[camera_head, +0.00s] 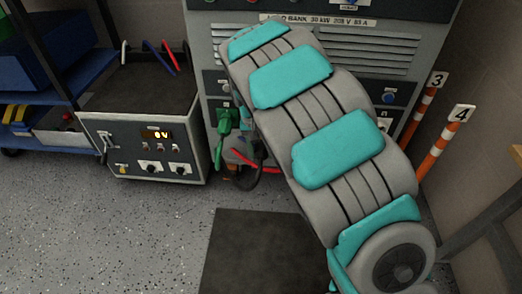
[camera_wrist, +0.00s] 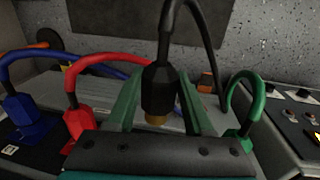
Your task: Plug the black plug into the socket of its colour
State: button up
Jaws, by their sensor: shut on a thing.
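In the wrist view my gripper (camera_wrist: 160,84) is shut on the black plug (camera_wrist: 160,92), with one greenish finger on each side. The plug's brass end points down in the picture, and its black cable (camera_wrist: 205,45) arches up and to the right. A blue plug (camera_wrist: 25,115), a red plug (camera_wrist: 77,121) and a green plug (camera_wrist: 238,137) stand around it, each with its own coloured cable. In the head view my arm covers the gripper and the black plug. A green plug (camera_head: 225,122) shows on the cabinet front. I cannot make out the black socket.
A load bank cabinet (camera_head: 215,60) stands behind my arm. A low control box (camera_head: 145,150) with a lit display stands to its left. A blue shelf cart (camera_head: 40,95) is at the far left, and orange-white posts (camera_head: 437,150) stand at right. The speckled floor at left is clear.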

jog(key=shift+w+d+p, duration=0.1)
jog(key=shift+w+p, duration=0.75)
jog(key=shift+w, duration=2)
jog(key=shift+w+p, duration=0.5)
jog(key=shift+w, duration=1.2)
jog(key=o, duration=1.6)
jog(key=shift+c, duration=0.2)
jog(key=shift+r, duration=0.15)
notch_tip(320, 180, up, 7)
jog(key=p, duration=0.1)
jog(key=shift+a+p, duration=0.35)
jog(key=shift+a, duration=0.05)
